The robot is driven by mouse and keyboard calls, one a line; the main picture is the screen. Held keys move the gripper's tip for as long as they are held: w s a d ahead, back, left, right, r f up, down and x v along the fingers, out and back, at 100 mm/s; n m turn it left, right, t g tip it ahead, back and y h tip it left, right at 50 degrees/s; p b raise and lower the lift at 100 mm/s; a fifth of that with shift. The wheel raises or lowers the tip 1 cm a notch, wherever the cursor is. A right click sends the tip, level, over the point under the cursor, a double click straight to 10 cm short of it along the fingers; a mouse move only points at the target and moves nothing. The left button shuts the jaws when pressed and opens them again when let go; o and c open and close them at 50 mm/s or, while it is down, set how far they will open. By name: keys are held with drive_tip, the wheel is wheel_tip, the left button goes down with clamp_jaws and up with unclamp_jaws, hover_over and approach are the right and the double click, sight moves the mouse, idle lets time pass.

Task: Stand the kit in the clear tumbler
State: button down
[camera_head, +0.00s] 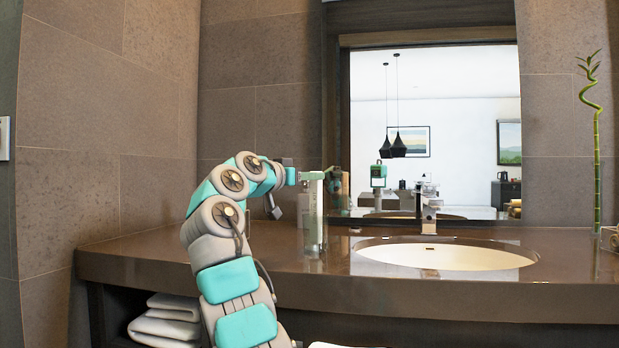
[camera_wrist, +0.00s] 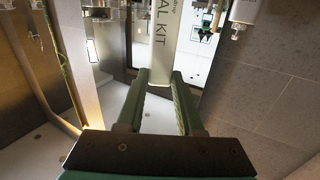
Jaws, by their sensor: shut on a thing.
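The kit (camera_head: 312,205) is a slim, pale upright packet with dark vertical lettering. It also shows in the wrist view (camera_wrist: 160,45), where "AL KIT" is readable, with its near end between my green fingers. My gripper (camera_head: 312,176) is shut on the kit near its top, over the counter left of the sink. In the wrist view my gripper (camera_wrist: 161,78) has one finger on each side of it. A faint clear outline, seemingly the clear tumbler (camera_head: 321,246), surrounds the kit's lower part in the head view. I cannot tell whether the kit's bottom rests inside it.
The brown counter (camera_head: 380,293) holds a white sink (camera_head: 447,257) with a faucet (camera_head: 428,210) to the right. A mirror (camera_head: 450,110) stands behind. A bamboo stalk (camera_head: 596,150) is at far right. Folded towels (camera_head: 165,322) lie below. Counter in front of the kit is clear.

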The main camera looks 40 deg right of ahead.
drive_tip(key=shift+c, duration=2.3)
unclamp_jaws()
drive_tip(key=b+v, duration=0.1)
drive_tip(key=v, duration=0.6)
drive_tip(key=shift+a+b, duration=0.35)
drive_tip(key=shift+s, duration=0.15)
